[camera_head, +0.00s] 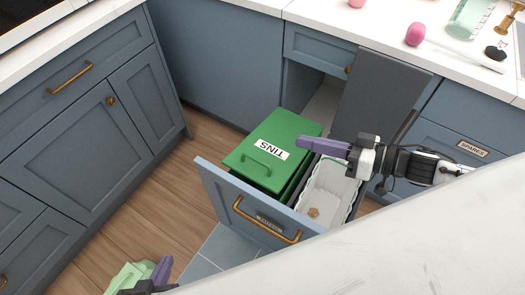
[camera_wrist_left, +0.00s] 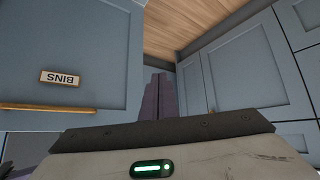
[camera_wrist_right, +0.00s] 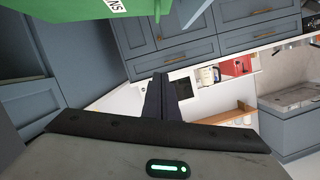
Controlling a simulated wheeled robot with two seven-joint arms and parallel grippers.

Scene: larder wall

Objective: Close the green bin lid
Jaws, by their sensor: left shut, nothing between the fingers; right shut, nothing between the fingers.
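The green bin lid (camera_head: 285,140), with a white TINS label and a handle, lies over the green bin in the pulled-out drawer. It looks down or nearly so; I cannot tell whether its rim is fully seated. It also shows at the top of the right wrist view (camera_wrist_right: 75,8). My right gripper (camera_head: 301,144) is shut and empty, by the lid's right side in the picture; contact cannot be told. My left gripper (camera_head: 163,268) is shut and empty, low in front of the drawer at the bottom left.
The drawer front (camera_head: 225,192) has a brass handle and a BINS label (camera_wrist_left: 60,78). Beside the green bin stands an open bin with a white liner (camera_head: 328,190); a dark grey panel (camera_head: 378,95) stands upright behind it. A pale green object (camera_head: 126,277) is at lower left.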

